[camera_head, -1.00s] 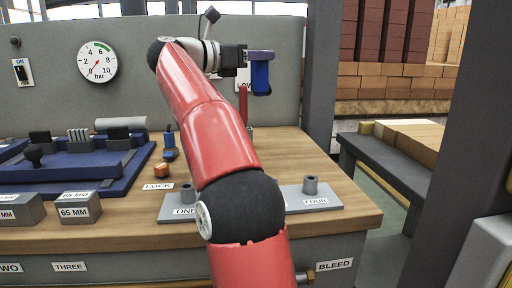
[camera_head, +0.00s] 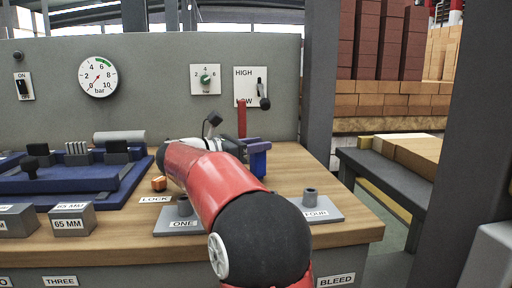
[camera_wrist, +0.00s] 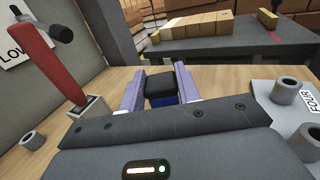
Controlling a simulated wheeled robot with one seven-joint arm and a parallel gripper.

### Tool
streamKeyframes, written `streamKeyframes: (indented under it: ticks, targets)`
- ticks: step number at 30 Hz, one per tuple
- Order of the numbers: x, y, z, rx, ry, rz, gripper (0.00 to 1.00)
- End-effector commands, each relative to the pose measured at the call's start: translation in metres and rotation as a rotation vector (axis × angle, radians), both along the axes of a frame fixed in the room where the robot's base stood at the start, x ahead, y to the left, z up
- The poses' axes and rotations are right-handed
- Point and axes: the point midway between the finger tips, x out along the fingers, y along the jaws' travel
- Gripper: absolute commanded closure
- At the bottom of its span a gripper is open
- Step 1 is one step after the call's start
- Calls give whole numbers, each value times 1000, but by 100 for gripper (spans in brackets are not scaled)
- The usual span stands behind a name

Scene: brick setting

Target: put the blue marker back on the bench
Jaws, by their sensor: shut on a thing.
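My gripper (camera_head: 258,160) is low over the right part of the wooden bench (camera_head: 300,241), behind my red arm in the head view. In the wrist view its pale purple fingers (camera_wrist: 158,84) are shut on the blue marker (camera_wrist: 161,91), which shows a black end and a little blue between them. The marker's lower end is hidden, so I cannot tell whether it touches the bench top (camera_wrist: 213,82).
A red lever (camera_wrist: 48,58) stands left of my gripper in the wrist view. Plate FOUR (camera_head: 325,211) with its short post is to the right, and plate ONE (camera_head: 177,226) is left of my arm. A grey side bench (camera_head: 385,186) stands beyond the bench's right edge.

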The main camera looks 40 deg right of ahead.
Motion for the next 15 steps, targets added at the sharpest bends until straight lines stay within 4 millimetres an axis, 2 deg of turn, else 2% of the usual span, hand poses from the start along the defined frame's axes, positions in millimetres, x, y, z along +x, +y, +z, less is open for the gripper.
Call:
streamKeyframes:
  ticks: [14,15]
  targets:
    - [0,0,-8,-1,-2,0,82]
    - [0,0,-6,0,-1,0,62]
